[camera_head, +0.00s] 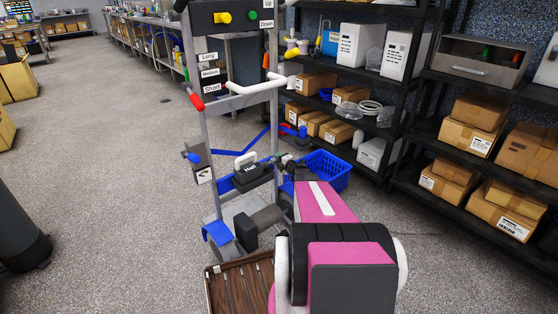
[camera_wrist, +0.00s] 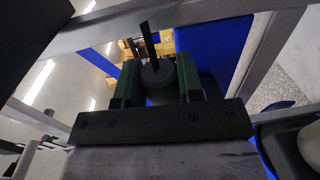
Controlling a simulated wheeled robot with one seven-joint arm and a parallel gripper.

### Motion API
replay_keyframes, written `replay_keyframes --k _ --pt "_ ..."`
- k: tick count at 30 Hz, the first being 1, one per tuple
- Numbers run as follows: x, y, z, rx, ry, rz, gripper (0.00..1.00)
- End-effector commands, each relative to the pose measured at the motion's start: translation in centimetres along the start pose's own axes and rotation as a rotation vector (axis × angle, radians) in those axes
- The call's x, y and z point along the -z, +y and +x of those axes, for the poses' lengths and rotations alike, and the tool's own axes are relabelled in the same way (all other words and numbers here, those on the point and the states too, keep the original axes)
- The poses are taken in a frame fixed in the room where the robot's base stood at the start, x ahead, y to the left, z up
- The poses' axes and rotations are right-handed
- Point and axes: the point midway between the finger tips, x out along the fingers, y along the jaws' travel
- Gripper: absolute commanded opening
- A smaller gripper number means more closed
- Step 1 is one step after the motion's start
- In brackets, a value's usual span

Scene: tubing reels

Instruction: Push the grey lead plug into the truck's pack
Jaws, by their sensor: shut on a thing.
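The truck (camera_head: 204,130) is a grey upright frame with white handles and a labelled control panel on top. A black box (camera_head: 240,181) with a white handle and a small label, seemingly the pack, sits low in its frame. My gripper (camera_head: 287,162) is just right of this box, small and partly hidden by my pink arm. In the wrist view, the green fingers of my gripper (camera_wrist: 157,82) are shut on the grey lead plug (camera_wrist: 158,73), a short cylinder with a black strip rising from it. The pack's socket cannot be made out in either view.
A blue basket (camera_head: 328,171) is close behind my gripper, beside the shelving. Black shelves (camera_head: 405,120) with cardboard boxes and white units line the right. A brown slatted tray (camera_head: 222,289) is at the bottom.

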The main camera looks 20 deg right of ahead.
Motion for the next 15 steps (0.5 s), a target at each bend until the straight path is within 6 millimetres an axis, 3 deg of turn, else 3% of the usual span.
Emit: replay_keyframes --k 15 --pt "1.14 0.02 -0.02 0.000 0.000 -0.001 0.06"
